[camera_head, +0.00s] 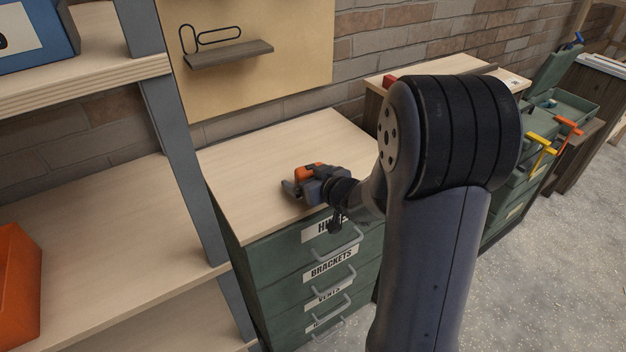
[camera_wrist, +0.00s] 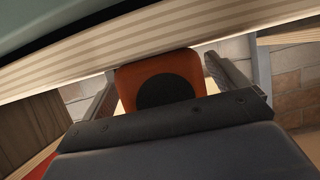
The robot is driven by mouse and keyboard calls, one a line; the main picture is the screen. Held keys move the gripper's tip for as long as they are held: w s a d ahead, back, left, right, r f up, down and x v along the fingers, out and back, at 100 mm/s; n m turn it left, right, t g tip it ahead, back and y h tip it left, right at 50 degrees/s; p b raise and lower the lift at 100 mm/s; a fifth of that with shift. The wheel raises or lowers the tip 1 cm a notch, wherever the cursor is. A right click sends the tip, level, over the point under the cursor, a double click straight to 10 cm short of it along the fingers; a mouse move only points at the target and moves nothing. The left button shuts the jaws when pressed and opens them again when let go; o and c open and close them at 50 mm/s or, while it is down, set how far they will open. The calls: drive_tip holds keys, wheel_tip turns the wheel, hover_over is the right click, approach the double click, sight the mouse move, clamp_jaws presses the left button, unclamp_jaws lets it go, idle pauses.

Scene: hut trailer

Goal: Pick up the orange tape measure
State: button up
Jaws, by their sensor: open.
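The orange tape measure (camera_head: 309,172) sits on the light wooden top of the green drawer cabinet, near its front edge. My gripper (camera_head: 288,188) is low over that top, right at the tape measure, and hides part of it. In the wrist view the tape measure (camera_wrist: 160,80) is orange with a dark round face. It lies between the two open fingers of my gripper (camera_wrist: 158,82), with one finger on each side. I cannot tell whether either finger touches it.
The green drawer cabinet (camera_head: 300,255) has labelled drawers with handles. A shelf unit with a blue-grey post (camera_head: 185,160) stands to the left, holding an orange bin (camera_head: 18,285). A small dark shelf (camera_head: 228,54) hangs on the board behind. The cabinet top behind the tape measure is clear.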

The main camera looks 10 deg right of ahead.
drive_tip(key=shift+c, duration=0.3)
drive_tip(key=c, duration=1)
drive_tip(key=shift+c, duration=0.7)
drive_tip(key=shift+r, duration=0.15)
